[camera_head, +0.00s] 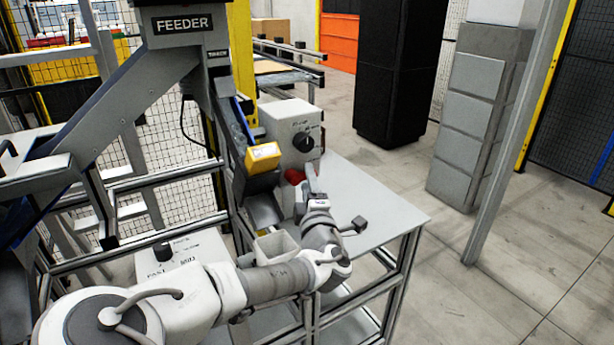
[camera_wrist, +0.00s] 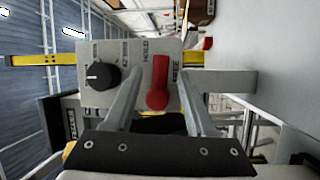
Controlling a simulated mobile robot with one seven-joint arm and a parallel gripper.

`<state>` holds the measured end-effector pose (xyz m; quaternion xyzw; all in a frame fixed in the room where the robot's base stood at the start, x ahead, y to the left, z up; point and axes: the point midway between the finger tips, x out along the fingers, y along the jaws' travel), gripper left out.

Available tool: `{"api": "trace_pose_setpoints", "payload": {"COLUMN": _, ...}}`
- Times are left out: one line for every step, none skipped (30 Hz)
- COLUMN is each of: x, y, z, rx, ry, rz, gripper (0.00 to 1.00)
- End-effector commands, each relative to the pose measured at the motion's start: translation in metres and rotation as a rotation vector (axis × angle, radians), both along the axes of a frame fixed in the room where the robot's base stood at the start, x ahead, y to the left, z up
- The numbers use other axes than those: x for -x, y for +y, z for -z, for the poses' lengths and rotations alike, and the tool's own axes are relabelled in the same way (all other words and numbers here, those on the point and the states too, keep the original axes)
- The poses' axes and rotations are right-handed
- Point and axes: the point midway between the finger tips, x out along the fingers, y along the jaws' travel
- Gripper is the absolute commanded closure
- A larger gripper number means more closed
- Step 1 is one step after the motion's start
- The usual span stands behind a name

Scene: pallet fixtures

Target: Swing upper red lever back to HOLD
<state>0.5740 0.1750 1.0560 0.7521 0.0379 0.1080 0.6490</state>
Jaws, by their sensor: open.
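The red lever (camera_wrist: 159,80) is on the face of a light grey control box (camera_wrist: 105,55) in the wrist view. It extends upward in that picture from a rounded lower end, with the HOLD label beside its upper left and another label, hard to read, at its right. My gripper (camera_wrist: 161,88) is open, one finger on each side of the lever; contact cannot be told. In the head view the red lever (camera_head: 294,176) shows low on the box, partly hidden by my gripper (camera_head: 311,178).
A black knob (camera_wrist: 98,76) sits beside the lever on the same box. A yellow block (camera_head: 262,158) is at the feeder chute's end, left of the box. The grey tabletop (camera_head: 375,205) is clear to the right. Another box with a knob (camera_head: 162,250) stands lower left.

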Motion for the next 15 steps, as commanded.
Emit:
{"api": "trace_pose_setpoints", "payload": {"x": 0.0009, "y": 0.0001, "z": -0.0003, "rx": 0.000, "ry": 0.000, "rz": 0.000, "gripper": 0.44}}
{"api": "trace_pose_setpoints", "payload": {"x": 0.0012, "y": 0.0000, "z": -0.0004, "rx": 0.000, "ry": 0.000, "rz": -0.001, "gripper": 0.44}}
{"api": "trace_pose_setpoints", "payload": {"x": 0.0016, "y": -0.0001, "z": -0.0005, "rx": 0.000, "ry": 0.000, "rz": -0.001, "gripper": 0.44}}
{"api": "trace_pose_setpoints", "payload": {"x": 0.0018, "y": -0.0001, "z": -0.0004, "rx": 0.000, "ry": 0.000, "rz": -0.001, "gripper": 0.44}}
{"api": "trace_pose_setpoints", "payload": {"x": 0.0020, "y": -0.0002, "z": -0.0005, "rx": 0.000, "ry": 0.000, "rz": -0.001, "gripper": 0.44}}
{"api": "trace_pose_setpoints", "payload": {"x": 0.0022, "y": -0.0002, "z": -0.0005, "rx": 0.000, "ry": 0.000, "rz": -0.001, "gripper": 0.44}}
{"api": "trace_pose_setpoints", "payload": {"x": 0.0023, "y": -0.0003, "z": -0.0005, "rx": 0.000, "ry": 0.000, "rz": -0.001, "gripper": 0.44}}
{"api": "trace_pose_setpoints", "payload": {"x": 0.0023, "y": -0.0003, "z": -0.0005, "rx": 0.000, "ry": 0.000, "rz": -0.001, "gripper": 0.44}}
{"api": "trace_pose_setpoints", "payload": {"x": 0.0023, "y": -0.0004, "z": -0.0005, "rx": 0.000, "ry": 0.000, "rz": -0.001, "gripper": 0.44}}
{"api": "trace_pose_setpoints", "payload": {"x": 0.0023, "y": -0.0004, "z": -0.0005, "rx": 0.000, "ry": 0.000, "rz": -0.001, "gripper": 0.44}}
{"api": "trace_pose_setpoints", "payload": {"x": 0.0023, "y": -0.0004, "z": -0.0005, "rx": 0.000, "ry": 0.000, "rz": -0.001, "gripper": 0.44}}
{"api": "trace_pose_setpoints", "payload": {"x": 0.0023, "y": -0.0004, "z": -0.0005, "rx": 0.000, "ry": 0.000, "rz": -0.001, "gripper": 0.44}}
{"api": "trace_pose_setpoints", "payload": {"x": 0.0023, "y": -0.0004, "z": -0.0004, "rx": 0.000, "ry": 0.000, "rz": 0.000, "gripper": 0.44}}
{"api": "trace_pose_setpoints", "payload": {"x": 0.0023, "y": -0.0004, "z": -0.0004, "rx": 0.000, "ry": 0.000, "rz": 0.000, "gripper": 0.44}}
{"api": "trace_pose_setpoints", "payload": {"x": 0.0022, "y": -0.0003, "z": -0.0004, "rx": 0.000, "ry": 0.000, "rz": 0.000, "gripper": 0.46}}
